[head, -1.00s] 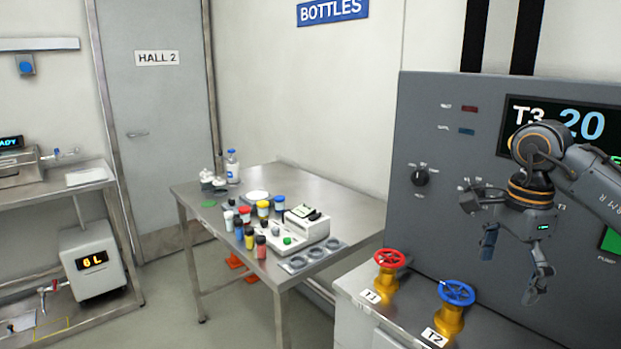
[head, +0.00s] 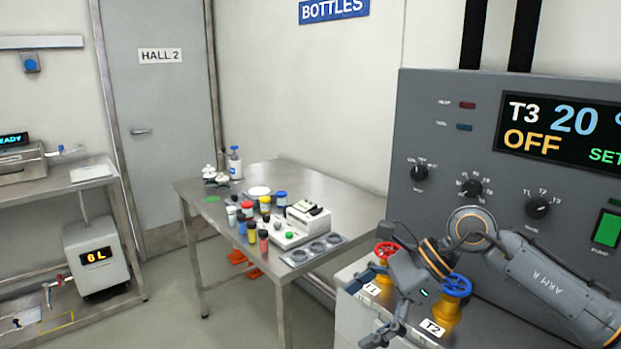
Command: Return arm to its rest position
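My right arm (head: 540,270) comes in from the lower right in the head view. My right gripper (head: 374,312) hangs low in front of the valve bench, with its fingers spread apart and nothing seen between them. It overlaps the red valve wheel (head: 386,249) and the T1 label in the picture; I cannot tell whether it touches them. The blue valve wheel (head: 457,285) on its yellow body stands just right of the gripper. My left gripper is not in view.
The grey control panel (head: 430,130) with knobs and a screen reading T3 20 OFF stands behind the arm. A steel table (head: 330,190) with bottles, jars and a white device is left of the valves. Floor (head: 235,300) shows between the table and left bench.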

